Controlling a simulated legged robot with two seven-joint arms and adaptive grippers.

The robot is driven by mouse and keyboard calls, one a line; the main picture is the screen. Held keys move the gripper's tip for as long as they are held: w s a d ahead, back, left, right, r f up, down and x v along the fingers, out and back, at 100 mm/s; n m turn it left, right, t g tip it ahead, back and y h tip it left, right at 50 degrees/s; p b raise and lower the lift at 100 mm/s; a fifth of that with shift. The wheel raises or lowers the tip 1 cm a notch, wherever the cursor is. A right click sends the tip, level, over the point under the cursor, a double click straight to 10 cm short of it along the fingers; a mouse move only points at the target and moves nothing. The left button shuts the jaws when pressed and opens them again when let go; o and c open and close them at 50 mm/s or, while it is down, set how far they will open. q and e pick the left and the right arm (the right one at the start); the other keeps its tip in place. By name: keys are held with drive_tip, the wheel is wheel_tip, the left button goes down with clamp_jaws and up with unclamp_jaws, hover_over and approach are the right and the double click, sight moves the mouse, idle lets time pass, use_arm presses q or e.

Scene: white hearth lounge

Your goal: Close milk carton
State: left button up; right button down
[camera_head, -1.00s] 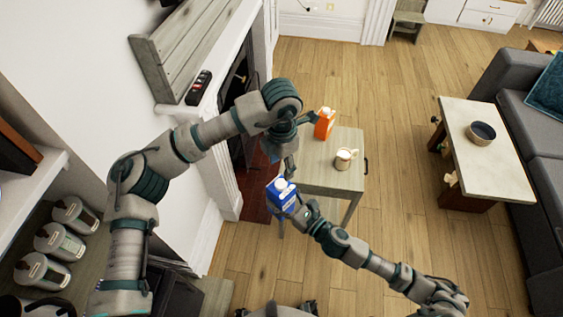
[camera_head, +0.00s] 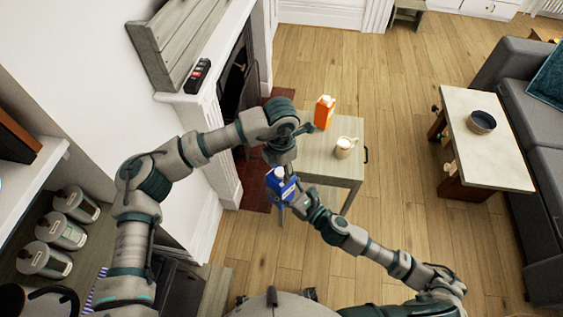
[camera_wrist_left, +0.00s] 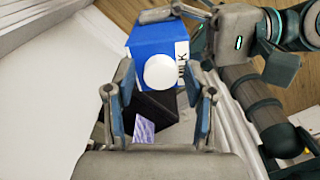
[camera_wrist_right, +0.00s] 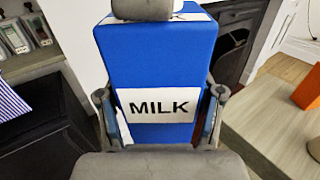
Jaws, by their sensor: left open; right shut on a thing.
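The milk carton (camera_head: 283,188) is blue with a white MILK label and stands about upright. My right gripper (camera_wrist_right: 160,96) is shut on its sides and holds it up in front of the small side table. The round white cap (camera_wrist_left: 159,71) shows at the carton's top; I cannot tell how firmly it sits. My left gripper (camera_wrist_left: 157,82) is open, its two fingers spread with the cap between them in its view, apparently not gripping it. In the head view the left gripper (camera_head: 279,158) is just above the carton, its fingertips partly hidden.
The side table (camera_head: 325,170) carries an orange carton (camera_head: 324,112) and a cream mug (camera_head: 344,148). The fireplace mantel (camera_head: 205,105) is close on the left. Several canisters (camera_head: 60,231) stand lower left. A coffee table (camera_head: 490,150) and sofa are to the right, with open floor between.

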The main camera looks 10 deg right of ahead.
use_arm(q)
clamp_jaws()
idle(0.3)
drive_tip(key=shift+o, duration=0.8)
unclamp_jaws()
wheel_tip(320, 180, up, 12)
drive_tip(key=shift+w+d+f, duration=0.1)
